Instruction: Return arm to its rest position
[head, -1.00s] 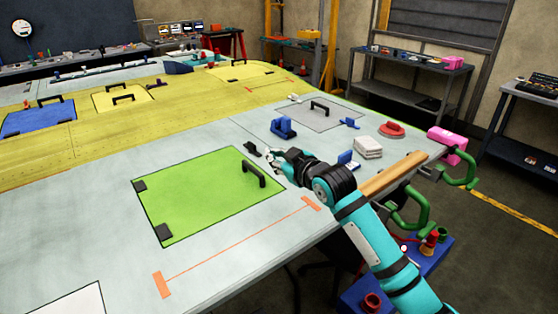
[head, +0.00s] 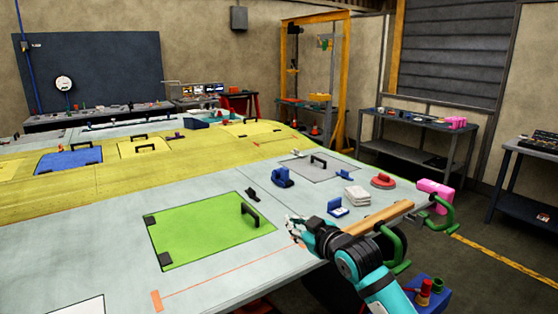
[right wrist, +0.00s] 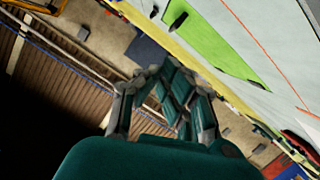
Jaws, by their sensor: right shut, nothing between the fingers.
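My right arm, in teal and black, comes in from the lower right of the head view. Its gripper (head: 292,229) is shut and empty, over the wing's near edge, just right of the green panel (head: 205,232). The gripper's fingers also show in the right wrist view (right wrist: 165,80), with nothing between them. The green panel has a black handle (head: 250,214) and black hinges on its left side. My left arm and gripper are not in view.
On the wing (head: 110,262) near the gripper are a blue clamp-like piece (head: 337,208), a white stack (head: 357,196), a red disc (head: 383,181) and a wooden bar (head: 380,218). Green clamps (head: 442,212) and a pink block (head: 434,190) sit at the right edge. Open floor lies beyond.

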